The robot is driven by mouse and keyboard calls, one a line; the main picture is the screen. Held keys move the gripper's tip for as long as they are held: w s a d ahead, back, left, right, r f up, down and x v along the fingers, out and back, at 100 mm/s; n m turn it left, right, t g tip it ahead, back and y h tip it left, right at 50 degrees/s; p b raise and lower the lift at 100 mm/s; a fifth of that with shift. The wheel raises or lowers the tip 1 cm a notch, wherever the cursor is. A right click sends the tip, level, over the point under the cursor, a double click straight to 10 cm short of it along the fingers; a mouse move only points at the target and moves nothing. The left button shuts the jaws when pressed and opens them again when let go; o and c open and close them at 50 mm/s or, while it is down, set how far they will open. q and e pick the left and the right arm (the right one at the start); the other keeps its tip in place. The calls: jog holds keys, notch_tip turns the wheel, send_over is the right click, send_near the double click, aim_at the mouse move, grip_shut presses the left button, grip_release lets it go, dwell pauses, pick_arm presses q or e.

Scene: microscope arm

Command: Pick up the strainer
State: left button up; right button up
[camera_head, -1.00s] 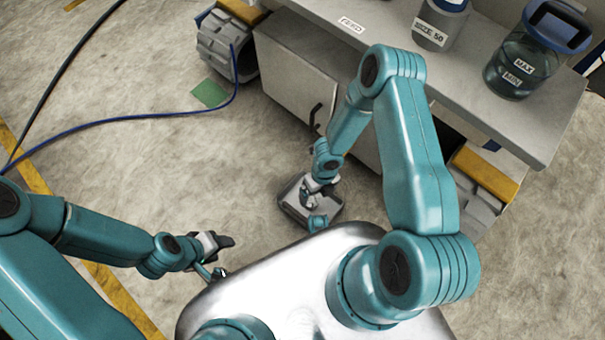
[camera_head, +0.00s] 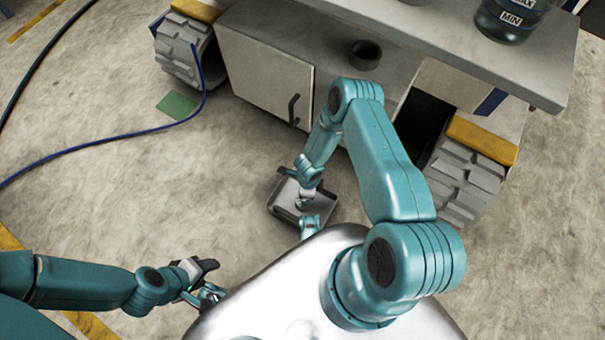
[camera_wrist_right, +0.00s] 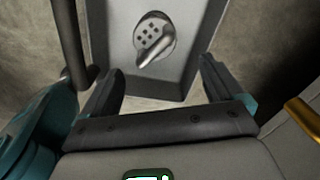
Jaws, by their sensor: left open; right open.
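The strainer (camera_wrist_right: 157,38) is a small round metal piece with several holes and a short handle. It lies in a grey tray (camera_wrist_right: 198,42) ahead of my right gripper (camera_wrist_right: 162,82). In the right wrist view, that gripper's two fingers are spread with nothing between them, and the strainer is beyond the fingertips. In the head view, the tray (camera_head: 279,211) is on the floor and my right arm reaches down over it, hiding part of it. My left gripper (camera_head: 212,282) is low at the lower left, apart from the tray, open and seemingly empty.
A workbench with a cabinet door (camera_head: 265,82) stands behind the tray. A clear container marked MIN (camera_head: 512,20) is at upper right. A blue cable (camera_head: 100,140) crosses the floor. Floor left of the tray is clear.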

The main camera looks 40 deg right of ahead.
notch_tip(320, 180, down, 3)
jog(key=shift+f+b, duration=0.1)
jog(key=shift+b, duration=0.25)
jog(key=f+b, duration=0.2)
jog(key=f, duration=0.3)
jog(key=shift+a+f+b, duration=0.1)
jog(key=shift+a+b, duration=0.2)
jog(key=shift+b, duration=0.1)
jog(key=c, duration=1.1)
